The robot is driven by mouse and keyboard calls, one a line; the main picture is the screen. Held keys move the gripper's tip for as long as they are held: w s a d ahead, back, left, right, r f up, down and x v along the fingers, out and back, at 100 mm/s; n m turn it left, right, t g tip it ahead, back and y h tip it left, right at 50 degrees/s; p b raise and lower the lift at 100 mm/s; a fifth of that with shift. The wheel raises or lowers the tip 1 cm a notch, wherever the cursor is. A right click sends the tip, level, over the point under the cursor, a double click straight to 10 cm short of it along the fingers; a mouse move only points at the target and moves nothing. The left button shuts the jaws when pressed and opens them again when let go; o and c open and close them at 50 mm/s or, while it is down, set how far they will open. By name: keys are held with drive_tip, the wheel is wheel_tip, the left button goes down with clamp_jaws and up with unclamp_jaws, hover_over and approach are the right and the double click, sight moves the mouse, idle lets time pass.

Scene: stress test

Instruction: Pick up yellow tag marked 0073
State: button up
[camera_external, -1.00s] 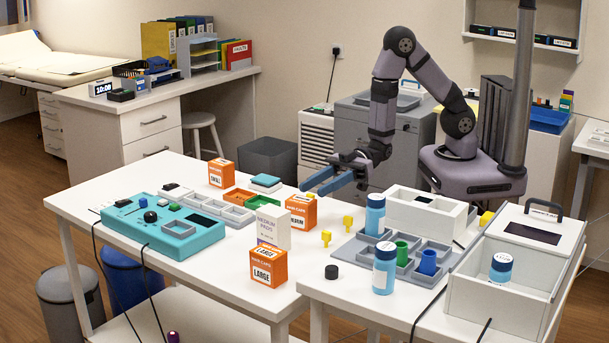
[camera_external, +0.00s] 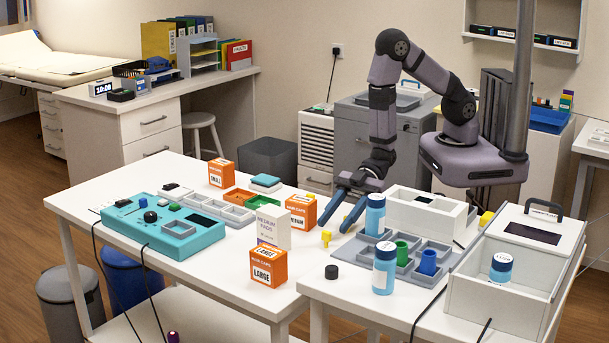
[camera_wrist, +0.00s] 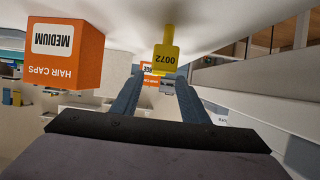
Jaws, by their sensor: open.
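A small yellow tag (camera_external: 326,238) stands on the white table beside the orange MEDIUM box in the external view. In the wrist view a yellow tag (camera_wrist: 164,54) appears upside down; its number looks like 0072, not 0073. It lies ahead of and between my fingertips, apart from them. I cannot tell for sure whether both views show the same tag. A second yellow tag, seen earlier to the right, is now hidden by my gripper in the external view. My gripper (camera_external: 333,226) is open and empty, its blue-grey fingers pointing down toward the tags; it also shows in the wrist view (camera_wrist: 160,78).
The orange MEDIUM box (camera_external: 301,212) stands close left of my gripper. A blue-capped bottle (camera_external: 375,216) stands close on the right, by the grey tray (camera_external: 345,256). A white MEDIUM PADS box (camera_external: 273,229) stands left.

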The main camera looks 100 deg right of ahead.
sight(327, 231)
drive_tip(key=shift+f+p+x, duration=0.2)
drive_tip(key=shift+p+x, duration=0.5)
drive_tip(key=shift+x, duration=1.75)
drive_tip(key=shift+d, duration=0.15)
clamp_jaws()
